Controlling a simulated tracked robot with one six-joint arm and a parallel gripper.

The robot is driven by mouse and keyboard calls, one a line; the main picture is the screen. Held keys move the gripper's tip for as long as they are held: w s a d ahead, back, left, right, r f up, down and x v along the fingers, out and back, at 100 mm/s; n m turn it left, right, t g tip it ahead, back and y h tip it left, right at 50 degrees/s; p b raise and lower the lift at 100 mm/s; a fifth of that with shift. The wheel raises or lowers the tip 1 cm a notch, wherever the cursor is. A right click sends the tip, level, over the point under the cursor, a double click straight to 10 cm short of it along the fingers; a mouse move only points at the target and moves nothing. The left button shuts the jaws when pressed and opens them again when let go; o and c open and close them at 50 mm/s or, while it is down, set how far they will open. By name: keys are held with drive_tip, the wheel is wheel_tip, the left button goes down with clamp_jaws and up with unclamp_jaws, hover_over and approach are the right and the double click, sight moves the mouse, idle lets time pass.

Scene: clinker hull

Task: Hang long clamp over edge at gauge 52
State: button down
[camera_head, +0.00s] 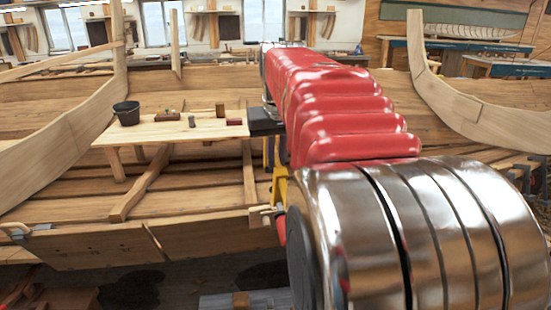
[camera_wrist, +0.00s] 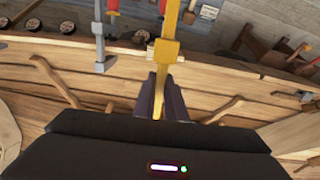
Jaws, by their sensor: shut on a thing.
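The long clamp is yellow. In the wrist view its bar (camera_wrist: 171,22) runs up from between the dark fingers of my gripper (camera_wrist: 162,98), which is shut on it. In the head view part of the yellow clamp (camera_head: 281,186) shows just left of my arm, near the top edge of the near hull plank (camera_head: 100,246). My arm hides much of the clamp and gripper there. I cannot tell whether the clamp touches the plank. Small dark marks show on the plank, but no number 52 is legible.
In the wrist view a grey clamp (camera_wrist: 101,40) stands at the plank edge, left of the yellow one. In the head view a board (camera_head: 165,132) inside the hull bears a dark bucket (camera_head: 127,113) and small items. Curved frames rise left and right (camera_head: 460,105).

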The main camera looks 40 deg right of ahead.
sight(275, 211)
drive_tip(key=shift+s+d, duration=0.1)
drive_tip(key=shift+f, duration=0.1)
drive_tip(key=shift+f, duration=2.35)
drive_tip(key=shift+x, duration=1.75)
drive_tip(key=shift+d+f, duration=0.2)
drive_tip(key=shift+f, duration=1)
drive_tip(key=shift+w+d+f, duration=0.15)
drive_tip(key=shift+w+f, duration=0.3)
drive_tip(key=shift+f, duration=0.1)
drive_tip(key=shift+x, duration=3)
drive_tip(key=shift+w+d+f, duration=0.1)
drive_tip(key=shift+f, duration=0.2)
drive_tip(key=shift+f, duration=0.2)
